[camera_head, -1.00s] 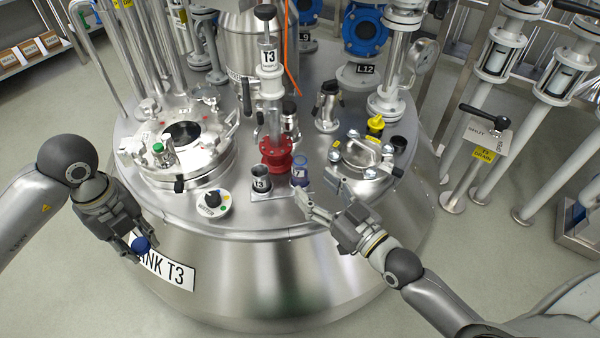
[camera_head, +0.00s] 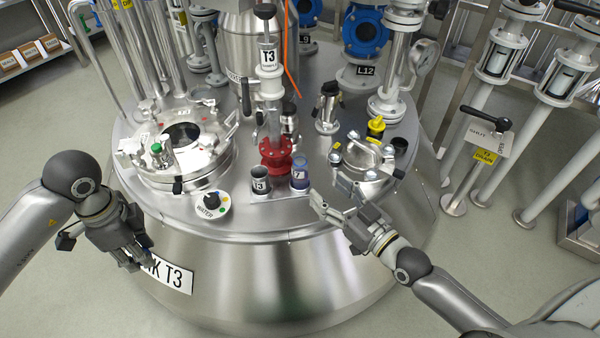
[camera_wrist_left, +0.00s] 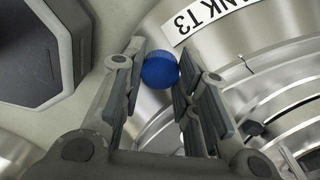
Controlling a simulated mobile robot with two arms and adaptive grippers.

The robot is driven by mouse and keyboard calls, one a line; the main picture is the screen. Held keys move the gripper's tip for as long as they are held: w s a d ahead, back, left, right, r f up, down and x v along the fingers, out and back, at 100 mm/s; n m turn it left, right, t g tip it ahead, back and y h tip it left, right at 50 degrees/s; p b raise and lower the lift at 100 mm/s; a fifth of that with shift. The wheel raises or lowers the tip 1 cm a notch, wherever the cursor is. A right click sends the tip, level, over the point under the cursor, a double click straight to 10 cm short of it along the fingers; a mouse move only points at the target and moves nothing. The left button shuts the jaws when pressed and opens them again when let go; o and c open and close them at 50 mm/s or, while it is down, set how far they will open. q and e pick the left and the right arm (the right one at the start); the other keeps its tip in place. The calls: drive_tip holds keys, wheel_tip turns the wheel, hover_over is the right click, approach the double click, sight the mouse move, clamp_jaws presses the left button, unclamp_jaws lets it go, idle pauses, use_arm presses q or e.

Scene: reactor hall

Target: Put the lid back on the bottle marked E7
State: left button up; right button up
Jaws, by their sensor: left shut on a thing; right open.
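A blue bottle (camera_head: 300,178) with a white label, on which only a "7" can be made out, stands upright on the tank top beside a dark-topped T3 container (camera_head: 260,182). My right gripper (camera_head: 332,194) is open, just to the right of the bottle and apart from it, with nothing between its fingers. My left gripper (camera_head: 138,260) hangs off the tank's left front, near the TANK T3 sign. In the left wrist view its fingers are shut on a round blue lid (camera_wrist_left: 160,70).
A red flanged sampling column (camera_head: 275,152) rises right behind the bottle. A clamped port with a yellow cap (camera_head: 376,126) is to the right. The tank's front rim is clear.

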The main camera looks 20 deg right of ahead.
sight(304, 163)
use_arm(q)
drive_tip(key=shift+f+b, duration=0.95)
use_arm(e)
drive_tip(key=x, duration=0.5)
drive_tip(key=shift+w+f, duration=0.1)
drive_tip(key=shift+w, duration=0.1)
use_arm(q)
drive_tip(key=shift+f, duration=0.1)
use_arm(e)
drive_tip(key=shift+w+a, duration=0.3)
drive_tip(key=shift+w, duration=0.35)
drive_tip(key=shift+w+a+b, duration=0.1)
drive_tip(key=shift+w+b, duration=0.35)
drive_tip(key=shift+w, duration=0.1)
drive_tip(key=x, duration=0.1)
drive_tip(key=b+x, duration=0.1)
drive_tip(key=x, duration=0.2)
drive_tip(key=shift+w+r, duration=0.1)
drive_tip(key=shift+r, duration=0.2)
use_arm(q)
wheel_tip(304, 163, down, 2)
drive_tip(key=shift+f, duration=0.1)
